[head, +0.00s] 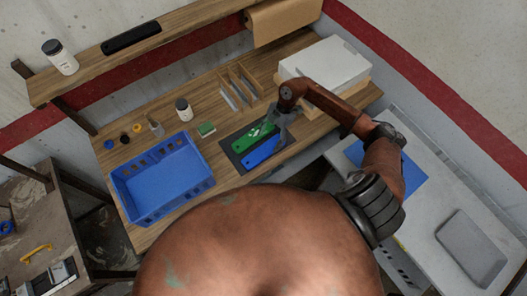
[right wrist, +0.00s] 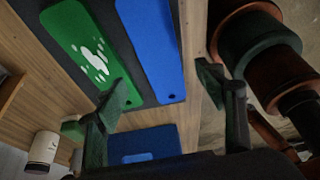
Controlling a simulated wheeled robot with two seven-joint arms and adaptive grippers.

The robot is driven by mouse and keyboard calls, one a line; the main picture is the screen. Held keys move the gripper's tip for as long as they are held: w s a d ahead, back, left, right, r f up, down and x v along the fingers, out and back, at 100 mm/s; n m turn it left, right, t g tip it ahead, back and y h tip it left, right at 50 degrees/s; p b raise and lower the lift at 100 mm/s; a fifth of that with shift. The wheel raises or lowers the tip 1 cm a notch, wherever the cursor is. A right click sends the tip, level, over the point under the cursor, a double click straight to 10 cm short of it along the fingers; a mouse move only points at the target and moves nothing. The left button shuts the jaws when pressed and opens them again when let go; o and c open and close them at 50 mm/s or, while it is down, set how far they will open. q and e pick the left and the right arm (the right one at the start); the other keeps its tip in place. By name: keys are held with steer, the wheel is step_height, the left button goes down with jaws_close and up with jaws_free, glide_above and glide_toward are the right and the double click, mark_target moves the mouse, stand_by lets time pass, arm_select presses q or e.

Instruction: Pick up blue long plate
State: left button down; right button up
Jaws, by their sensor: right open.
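The blue long plate (head: 263,152) lies on a dark mat (head: 236,159) on the wooden bench, beside a green plate (head: 243,138) with white marks. In the right wrist view the blue plate (right wrist: 152,45) runs down the middle, and the green plate (right wrist: 88,42) is to its left. My right gripper (head: 277,120) is above the plates' far end and hides part of them. In the wrist view its fingers (right wrist: 163,86) are spread, with nothing held between them. My left gripper is not in view.
A blue bin (head: 209,184) stands left of the mat. A small green block (head: 206,129), a white jar (head: 184,109) and a wooden divider rack (head: 243,84) stand behind. A pale box (head: 325,60) is at the back right. A shelf (head: 165,40) overhangs the rear.

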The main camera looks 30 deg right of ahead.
mark_target(264, 151)
steer(key=p+x, duration=0.1)
steer(key=x, duration=0.4)
steer(key=shift+s+f, duration=0.1)
steer(key=shift+f, duration=0.3)
steer(key=shift+c, duration=0.5)
steer(key=c, duration=1.4)
steer(key=shift+r, duration=0.15)
